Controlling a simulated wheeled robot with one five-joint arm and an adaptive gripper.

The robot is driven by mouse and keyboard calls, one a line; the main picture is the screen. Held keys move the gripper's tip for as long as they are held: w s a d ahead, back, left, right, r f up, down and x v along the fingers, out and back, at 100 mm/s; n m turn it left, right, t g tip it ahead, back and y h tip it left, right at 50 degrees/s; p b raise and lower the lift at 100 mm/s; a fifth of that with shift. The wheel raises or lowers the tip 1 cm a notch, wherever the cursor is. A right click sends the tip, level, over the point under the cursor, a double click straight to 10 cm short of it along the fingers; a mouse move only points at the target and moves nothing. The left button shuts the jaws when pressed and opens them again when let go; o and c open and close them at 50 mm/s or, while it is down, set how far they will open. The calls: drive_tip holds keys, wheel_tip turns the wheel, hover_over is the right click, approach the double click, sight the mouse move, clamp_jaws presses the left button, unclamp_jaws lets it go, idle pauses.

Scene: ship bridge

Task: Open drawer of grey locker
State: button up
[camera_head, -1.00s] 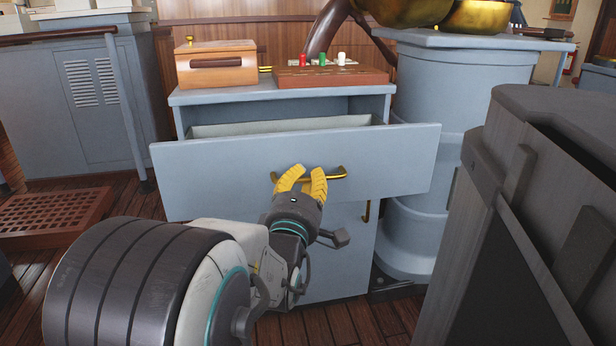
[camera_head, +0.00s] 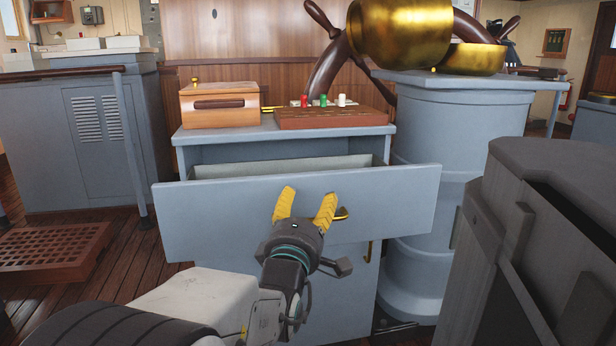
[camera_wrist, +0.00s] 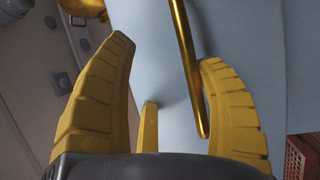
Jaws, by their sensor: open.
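The grey locker (camera_head: 330,290) stands in the middle of the head view. Its top drawer (camera_head: 220,205) is pulled out, with a gap showing behind the front panel. The drawer's brass handle (camera_head: 342,213) is partly hidden behind my gripper. My gripper (camera_head: 304,200) has yellow fingers spread apart in front of the drawer front, at the handle. In the wrist view, the brass handle (camera_wrist: 186,65) runs between the open fingers (camera_wrist: 165,85), nearer the right one. I cannot tell whether a finger touches it.
A wooden box (camera_head: 218,104) and a board with red, green and white pieces (camera_head: 330,116) sit on the locker top. A grey pedestal (camera_head: 450,140) stands right of it. A dark grey slatted object (camera_head: 530,220) is close at the right. A wooden grating (camera_head: 50,252) lies on the floor at left.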

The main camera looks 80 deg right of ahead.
drive_tip(key=o, duration=0.6)
drive_tip(key=shift+h, duration=0.3)
wheel_tip(320, 180, up, 6)
drive_tip(key=shift+r, duration=1.05)
drive_tip(key=shift+y, duration=0.9)
wheel_tip(320, 180, down, 5)
drive_tip(key=shift+d+f, duration=0.1)
drive_tip(key=shift+d, duration=0.05)
drive_tip(key=shift+a+f, duration=0.1)
drive_tip(key=shift+a, duration=1.15)
drive_tip(key=shift+c, duration=1.3)
drive_tip(key=shift+a+f, duration=0.1)
drive_tip(key=shift+a, duration=0.5)
drive_tip(key=c, duration=0.3)
approach(312, 184)
drive_tip(key=shift+s+a+f, duration=0.1)
drive_tip(key=shift+a+f, duration=0.85)
drive_tip(key=shift+f, duration=0.05)
drive_tip(key=shift+c, duration=0.2)
